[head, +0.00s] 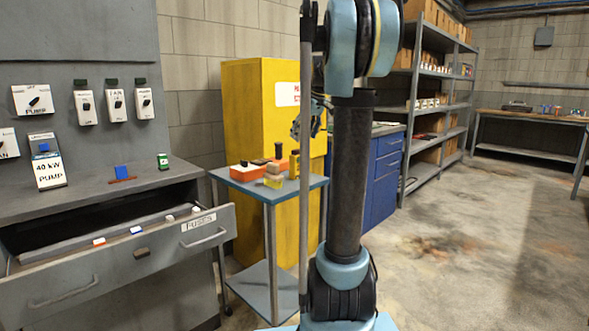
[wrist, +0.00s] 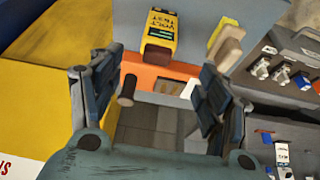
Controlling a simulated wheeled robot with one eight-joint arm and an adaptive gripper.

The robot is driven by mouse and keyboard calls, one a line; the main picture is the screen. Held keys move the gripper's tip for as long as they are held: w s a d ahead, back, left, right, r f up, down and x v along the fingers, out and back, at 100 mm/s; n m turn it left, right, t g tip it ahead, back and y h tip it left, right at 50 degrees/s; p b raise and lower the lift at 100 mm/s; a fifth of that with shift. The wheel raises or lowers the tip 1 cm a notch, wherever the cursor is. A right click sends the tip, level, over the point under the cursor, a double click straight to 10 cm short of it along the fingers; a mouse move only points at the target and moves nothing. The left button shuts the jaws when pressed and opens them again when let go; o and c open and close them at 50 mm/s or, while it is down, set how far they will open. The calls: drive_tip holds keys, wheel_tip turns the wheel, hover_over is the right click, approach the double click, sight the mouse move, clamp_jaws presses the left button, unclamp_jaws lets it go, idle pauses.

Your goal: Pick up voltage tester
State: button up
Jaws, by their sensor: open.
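The voltage tester (wrist: 165,38) is a yellow block with a dark label reading roughly "VOLT TEST" and a dark brown end. In the wrist view it lies on the blue-grey cart top, at the upper middle, beyond my fingertips. In the head view a small yellow block that looks like it (head: 294,166) stands at the cart's right side. My gripper (wrist: 160,72) is open, one finger at each side of the wrist view, with nothing visibly held between. In the head view my gripper (head: 308,122) is above the cart, partly hidden by my arm.
An orange item (wrist: 150,76) with a dark knob lies next to the tester. A yellow-and-beige block (wrist: 228,42) lies to its right. The cart (head: 228,179) stands between a yellow cabinet (head: 245,95) and an open grey drawer (head: 110,265). Floor at right is clear.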

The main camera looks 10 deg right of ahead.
sight(298, 150)
drive_tip(key=x, duration=1)
drive_tip(key=shift+f, duration=0.4)
drive_tip(key=shift+x, duration=2.6)
drive_tip(key=shift+d, duration=0.1)
drive_tip(key=shift+c, duration=0.2)
drive_tip(key=c, duration=1.3)
